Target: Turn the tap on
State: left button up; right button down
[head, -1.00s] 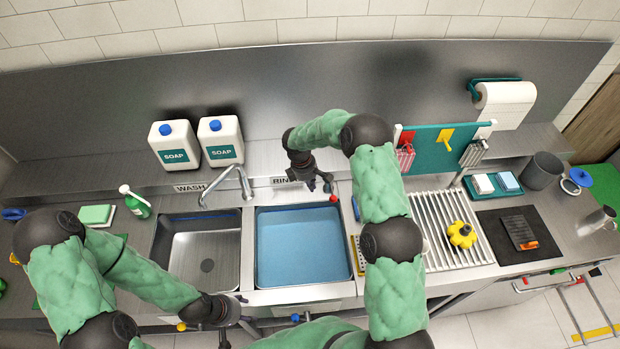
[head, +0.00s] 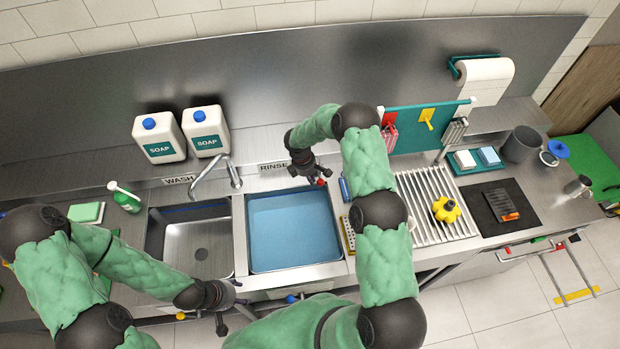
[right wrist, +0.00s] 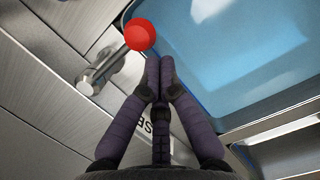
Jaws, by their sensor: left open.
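The tap lever is a metal rod with a red ball knob (right wrist: 140,34), rising from a base behind the blue-filled rinse sink (head: 293,232). The red knob also shows in the head view (head: 320,182), partly covered by my right gripper (head: 318,176). In the right wrist view, my right gripper (right wrist: 160,62) has its fingertips together with nothing between them. The tips are just beside the knob, at its lower right; I cannot tell whether they touch. A curved metal spout (head: 213,174) stands behind the sinks. My left gripper (head: 225,312) is open at the counter's front edge.
The empty wash sink (head: 190,250) is left of the rinse sink. Two soap jugs (head: 158,138) stand on the back ledge. A drying rack (head: 432,205) with a yellow knobbed object (head: 446,209) is to the right, partly behind my right arm.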

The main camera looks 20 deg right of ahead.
pick_arm(q)
jog(key=shift+f, duration=0.15)
pick_arm(e)
jog(key=shift+d, duration=0.1)
pick_arm(q)
jog(key=shift+f+b, duration=0.2)
jog(key=shift+b, duration=0.15)
pick_arm(e)
jog(key=shift+s+d+n, duration=0.2)
jog(key=shift+n, duration=0.2)
